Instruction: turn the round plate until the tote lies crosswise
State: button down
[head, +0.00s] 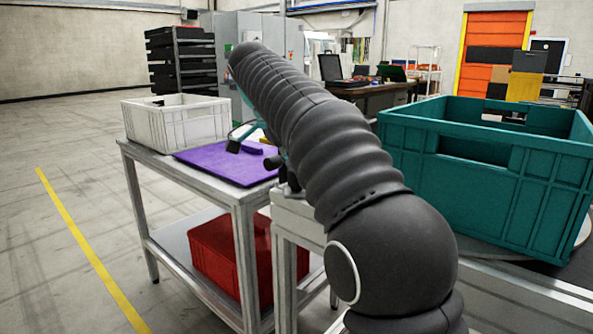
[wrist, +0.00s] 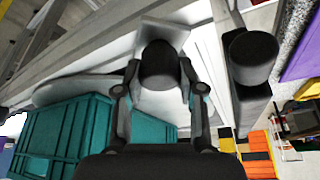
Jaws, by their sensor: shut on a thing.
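The teal tote (head: 475,185) stands upright and empty-looking at the right of the head view, on the round plate (head: 584,233), whose pale rim shows beside it. In the wrist view the tote (wrist: 65,138) is at the lower left, and the plate's pale edge (wrist: 75,90) runs behind it. My gripper (wrist: 160,72) has its two fingers closed on either side of a dark rounded knob (wrist: 158,62), which stands on a pale piece at the plate's side. In the head view my own arm hides most of the gripper and the knob.
A metal cart (head: 245,205) holds a white crate (head: 178,120) and a purple mat (head: 225,163) on top, with a red crate (head: 225,255) below. A dark cylinder (wrist: 253,57) stands right of my gripper. Open floor lies left.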

jog(key=shift+w+r, duration=0.2)
jog(key=c, duration=0.7)
grip_release()
jog(key=shift+w+f, duration=0.1)
jog(key=shift+f, duration=0.05)
jog(key=shift+a+r, duration=0.3)
jog(key=shift+r, duration=0.25)
jog(key=s+a, duration=0.4)
jog(key=a, duration=0.7)
jog(key=shift+s, duration=0.3)
jog(key=shift+a, duration=0.1)
